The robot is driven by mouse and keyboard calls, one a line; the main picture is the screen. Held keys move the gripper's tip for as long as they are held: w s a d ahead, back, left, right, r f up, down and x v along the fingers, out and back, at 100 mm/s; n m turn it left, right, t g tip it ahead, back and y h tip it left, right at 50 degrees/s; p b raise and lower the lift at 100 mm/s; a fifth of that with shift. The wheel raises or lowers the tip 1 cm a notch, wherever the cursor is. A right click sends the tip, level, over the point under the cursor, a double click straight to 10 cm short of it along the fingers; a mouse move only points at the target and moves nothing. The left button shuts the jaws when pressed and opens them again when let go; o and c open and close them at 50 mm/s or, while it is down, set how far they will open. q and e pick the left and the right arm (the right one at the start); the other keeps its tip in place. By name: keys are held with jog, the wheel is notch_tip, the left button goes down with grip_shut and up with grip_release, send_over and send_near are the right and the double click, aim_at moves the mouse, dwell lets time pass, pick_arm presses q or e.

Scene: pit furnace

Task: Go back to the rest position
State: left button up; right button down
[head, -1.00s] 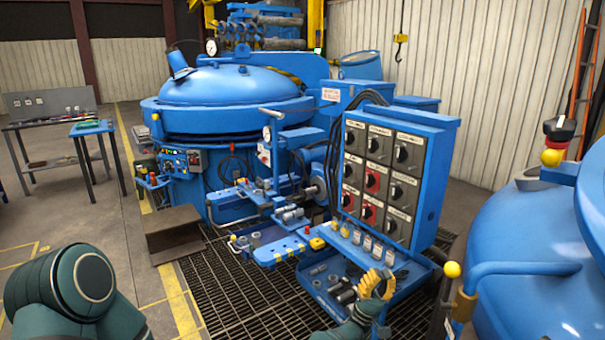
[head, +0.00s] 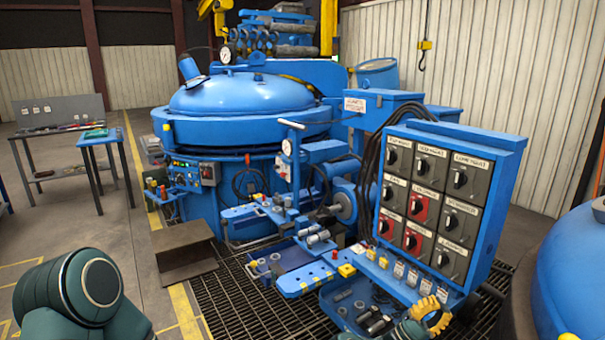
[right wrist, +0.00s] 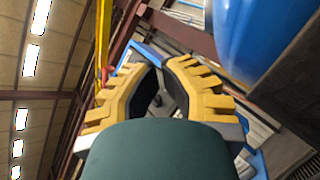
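My right gripper (head: 432,312) shows at the bottom of the head view, in front of the right end of the blue lower tray (head: 338,305). Its yellow ridged fingers also show in the right wrist view (right wrist: 161,62). They stand apart with nothing between them, so it is open and empty. My left gripper is out of view; only a green link of my own shows at the lower left of the head view.
A control panel (head: 428,195) with rotary switches stands close behind my right gripper. The blue furnace (head: 240,130) is behind at centre. A large blue vessel (head: 580,275) is at the right edge. A brown step (head: 185,254) and open floor lie to the left.

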jog(key=s+d+f+g+y, duration=0.65)
jog(key=s+d+f, duration=0.3)
jog(key=f, duration=0.25)
jog(key=s+a+f+m+g+y, duration=0.1)
jog(key=s+a+f+g+y, duration=0.2)
jog(key=s+f+y, duration=0.8)
jog(key=s+a+f+m+t+y, duration=0.1)
jog(key=s+a+f+y, duration=0.25)
jog(key=a, duration=0.35)
jog(key=s+a+f+m+y, duration=0.15)
jog(key=s+a+y, duration=0.25)
jog(key=a, duration=0.4)
jog(key=w+a+r+m+t+y, duration=0.1)
jog(key=a+r+t+y, duration=0.2)
jog(key=a, duration=0.4)
jog(key=a+r+m+t+y, duration=0.2)
jog(key=a+r+t+y, duration=0.1)
jog(key=a, duration=0.5)
notch_tip(320, 180, up, 2)
jog(key=shift+w+a+r+t, duration=0.2)
jog(key=shift+w+t, duration=0.2)
jog(key=shift+t, duration=0.35)
